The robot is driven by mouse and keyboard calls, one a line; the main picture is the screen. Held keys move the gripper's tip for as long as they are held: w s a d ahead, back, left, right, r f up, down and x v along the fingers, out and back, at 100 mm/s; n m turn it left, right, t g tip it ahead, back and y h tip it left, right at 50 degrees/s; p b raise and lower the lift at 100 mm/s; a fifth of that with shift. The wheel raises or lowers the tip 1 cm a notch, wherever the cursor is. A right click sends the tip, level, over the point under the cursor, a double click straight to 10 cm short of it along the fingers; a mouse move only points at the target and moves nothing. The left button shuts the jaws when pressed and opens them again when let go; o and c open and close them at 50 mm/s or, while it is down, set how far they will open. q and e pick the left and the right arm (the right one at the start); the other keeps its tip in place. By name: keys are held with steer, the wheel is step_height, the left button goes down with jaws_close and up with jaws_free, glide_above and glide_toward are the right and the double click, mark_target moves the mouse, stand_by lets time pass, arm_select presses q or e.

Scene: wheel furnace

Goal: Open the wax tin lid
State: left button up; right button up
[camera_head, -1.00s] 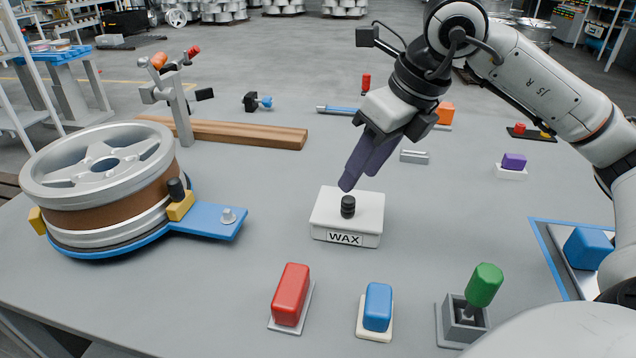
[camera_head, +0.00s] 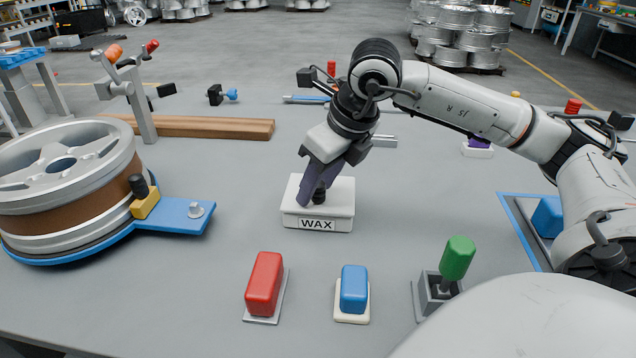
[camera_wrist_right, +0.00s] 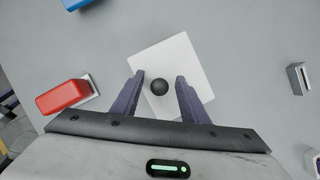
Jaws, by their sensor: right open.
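The wax tin (camera_head: 336,210) is a white box labelled WAX, standing on the grey table, with its lid on and a black knob (camera_head: 319,196) on top. My right gripper (camera_head: 312,195) is low over the tin, fingers pointing down. In the right wrist view its two dark fingers (camera_wrist_right: 158,95) are open, one on each side of the knob (camera_wrist_right: 159,87), with a gap on both sides. The white lid (camera_wrist_right: 178,62) lies below them, turned at an angle. My left gripper is not in view.
A red block (camera_head: 265,284), a blue block (camera_head: 354,289) and a green-handled tool (camera_head: 457,259) stand in front of the tin. A wheel (camera_head: 62,165) on a blue fixture (camera_head: 180,216) is at left. A wooden beam (camera_head: 210,127) lies behind. Table around the tin is clear.

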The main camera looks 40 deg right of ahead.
jaws_close()
steer(key=shift+r, duration=0.1)
